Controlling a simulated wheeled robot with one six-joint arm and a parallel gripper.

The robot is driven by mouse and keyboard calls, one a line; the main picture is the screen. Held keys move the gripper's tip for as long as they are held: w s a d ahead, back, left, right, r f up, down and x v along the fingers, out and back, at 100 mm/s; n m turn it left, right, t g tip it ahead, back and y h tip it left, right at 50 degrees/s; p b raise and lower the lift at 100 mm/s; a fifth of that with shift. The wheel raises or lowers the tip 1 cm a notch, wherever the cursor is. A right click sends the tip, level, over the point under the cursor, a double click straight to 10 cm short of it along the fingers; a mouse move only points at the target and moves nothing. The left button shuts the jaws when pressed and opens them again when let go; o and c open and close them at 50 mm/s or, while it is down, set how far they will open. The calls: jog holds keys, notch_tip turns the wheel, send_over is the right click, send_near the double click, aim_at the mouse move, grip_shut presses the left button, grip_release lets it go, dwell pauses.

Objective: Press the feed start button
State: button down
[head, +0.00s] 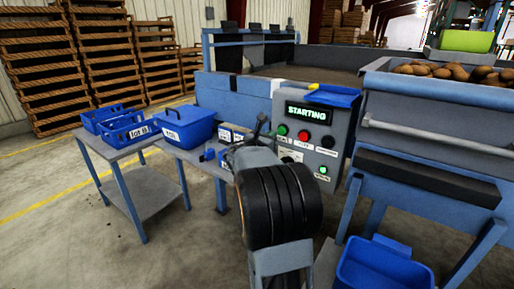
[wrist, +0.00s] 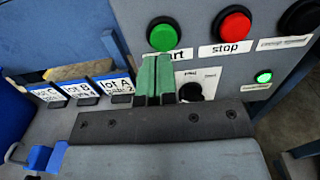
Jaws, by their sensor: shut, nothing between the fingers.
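The green start button (wrist: 163,34) is on a grey control panel, above its label; it also shows in the head view (head: 282,130). My gripper (wrist: 156,60) is shut and empty, its green fingertips in front of the start label, just below the button in the wrist view. The fingertips partly cover the label; I cannot tell whether they touch the panel. The panel display (head: 307,113) reads "STARTING". A green light (wrist: 264,77) is lit at the panel's lower right.
A red stop button (wrist: 235,26) and a black button (wrist: 300,18) sit to the right. A black knob (wrist: 190,92) is below. Lot cards (wrist: 115,86) stand left. A blue bin (head: 187,126) is on the side table. Potatoes (head: 445,71) lie in the hopper at right.

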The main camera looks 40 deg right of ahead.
jog(key=p+v, duration=0.2)
jog(key=v, duration=0.7)
jog(key=shift+w+a, duration=0.15)
jog(key=shift+a, duration=0.05)
